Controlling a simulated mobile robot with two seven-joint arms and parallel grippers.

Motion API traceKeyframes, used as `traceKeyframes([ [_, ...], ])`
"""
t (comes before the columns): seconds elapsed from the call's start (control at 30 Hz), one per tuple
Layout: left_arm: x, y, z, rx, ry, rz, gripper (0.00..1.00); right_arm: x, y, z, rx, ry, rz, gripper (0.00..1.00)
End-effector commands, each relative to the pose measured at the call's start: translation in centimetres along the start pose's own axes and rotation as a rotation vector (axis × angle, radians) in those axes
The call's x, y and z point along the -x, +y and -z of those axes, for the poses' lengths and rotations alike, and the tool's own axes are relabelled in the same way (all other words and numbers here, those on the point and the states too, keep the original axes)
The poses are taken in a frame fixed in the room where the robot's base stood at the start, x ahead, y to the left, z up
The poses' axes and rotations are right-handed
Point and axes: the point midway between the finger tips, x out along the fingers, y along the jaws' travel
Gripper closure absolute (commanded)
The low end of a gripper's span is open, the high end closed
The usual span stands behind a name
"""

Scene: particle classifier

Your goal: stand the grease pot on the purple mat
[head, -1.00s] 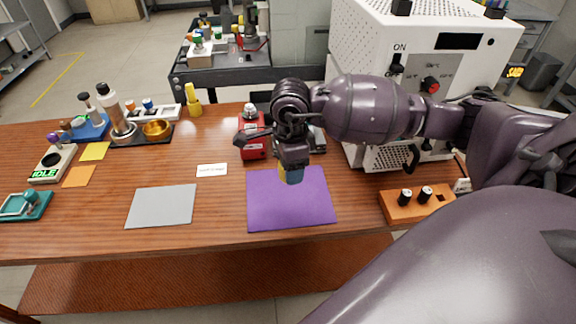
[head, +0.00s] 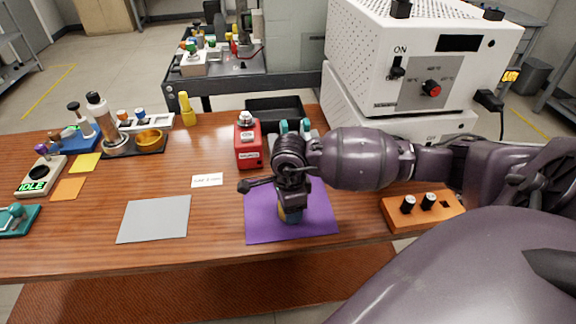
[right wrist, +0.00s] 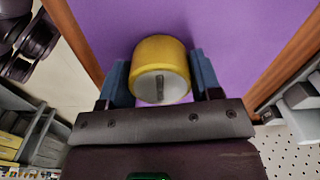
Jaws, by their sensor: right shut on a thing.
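The purple mat (head: 262,226) lies flat near the table's front edge; it also fills the background of the right wrist view (right wrist: 240,30). My right gripper (head: 291,214) is over the front half of the mat, pointing down. The grease pot, yellow with a grey end, sits between its two blue fingers in the right wrist view (right wrist: 160,52). The fingers are shut on it. In the head view only a sliver of yellow shows at the fingertips, and I cannot tell whether the pot's base touches the mat. My left gripper is not in view.
A red device (head: 248,148) and a black tray (head: 262,112) stand behind the mat. A grey mat (head: 154,218) lies to the left, with a small white card (head: 207,180) between. An orange block with black knobs (head: 400,222) is at the right, before the white oven (head: 390,60).

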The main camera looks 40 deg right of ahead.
Motion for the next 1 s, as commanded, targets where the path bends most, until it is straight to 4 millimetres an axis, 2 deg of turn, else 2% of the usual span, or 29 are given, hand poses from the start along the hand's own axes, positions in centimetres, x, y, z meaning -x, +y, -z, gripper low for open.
traceKeyframes([
  [0.27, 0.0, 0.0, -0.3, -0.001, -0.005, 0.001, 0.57, -0.2, 0.0, 0.0, 0.000, -0.001, 0.001, 0.67],
  [0.3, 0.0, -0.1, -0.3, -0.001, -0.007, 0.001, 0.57, -0.2, 0.0, 0.0, 0.000, -0.001, 0.001, 0.39],
  [0.47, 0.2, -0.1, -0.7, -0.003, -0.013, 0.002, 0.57, -0.1, 0.0, 0.0, 0.000, -0.001, 0.002, 0.16],
  [0.77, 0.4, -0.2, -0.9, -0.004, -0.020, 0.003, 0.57, 0.1, 0.0, 0.0, 0.000, -0.001, 0.002, 0.16],
  [0.87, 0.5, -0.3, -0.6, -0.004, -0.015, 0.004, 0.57, 0.9, -0.1, 0.0, 0.000, -0.002, 0.004, 0.16],
  [1.0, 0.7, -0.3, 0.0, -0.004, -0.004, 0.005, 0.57, 3.2, -0.1, 0.0, 0.001, -0.003, 0.008, 0.16],
])
